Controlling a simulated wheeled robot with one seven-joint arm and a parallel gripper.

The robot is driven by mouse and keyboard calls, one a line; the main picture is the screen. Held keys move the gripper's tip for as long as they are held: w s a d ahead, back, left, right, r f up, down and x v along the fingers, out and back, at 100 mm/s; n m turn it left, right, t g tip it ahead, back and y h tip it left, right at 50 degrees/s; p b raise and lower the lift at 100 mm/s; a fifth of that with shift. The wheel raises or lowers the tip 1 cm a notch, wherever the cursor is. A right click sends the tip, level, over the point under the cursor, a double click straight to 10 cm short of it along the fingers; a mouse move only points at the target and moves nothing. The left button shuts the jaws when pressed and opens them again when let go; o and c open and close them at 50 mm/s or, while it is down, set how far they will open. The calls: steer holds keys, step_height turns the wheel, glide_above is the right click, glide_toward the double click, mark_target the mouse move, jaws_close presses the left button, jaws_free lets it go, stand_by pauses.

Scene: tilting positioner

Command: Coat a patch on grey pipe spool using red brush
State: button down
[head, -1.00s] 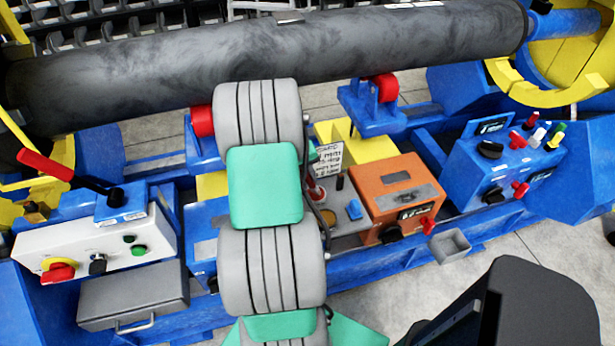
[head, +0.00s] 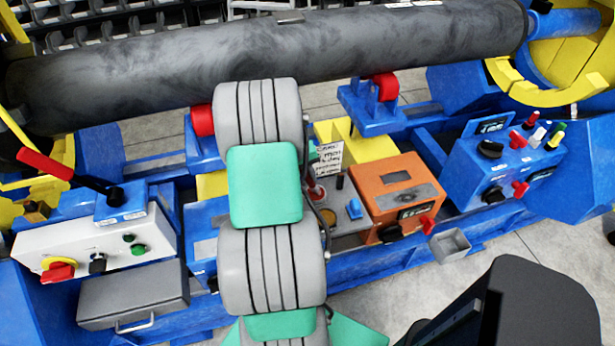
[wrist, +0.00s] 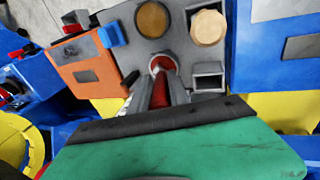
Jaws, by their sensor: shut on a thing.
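The grey pipe spool (head: 150,68) lies across the top of the head view, dark and mottled. In the wrist view my gripper (wrist: 162,88) has its grey fingers closed together around a red thing (wrist: 161,64), apparently the red brush, at a grey panel. Its bristles cannot be made out. In the head view a small red piece (head: 316,191) shows at this panel just right of my arm. My gripper itself is hidden behind the arm there. Whether the brush is still seated in the panel cannot be told.
An orange box (head: 398,195) stands right of the grey panel. A blue control box (head: 500,165) is farther right, a white control panel (head: 95,245) at left. Red rollers (head: 386,87) sit below the pipe.

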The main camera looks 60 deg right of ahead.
steer(key=shift+r+p, duration=2.45)
steer(key=shift+r, duration=1.05)
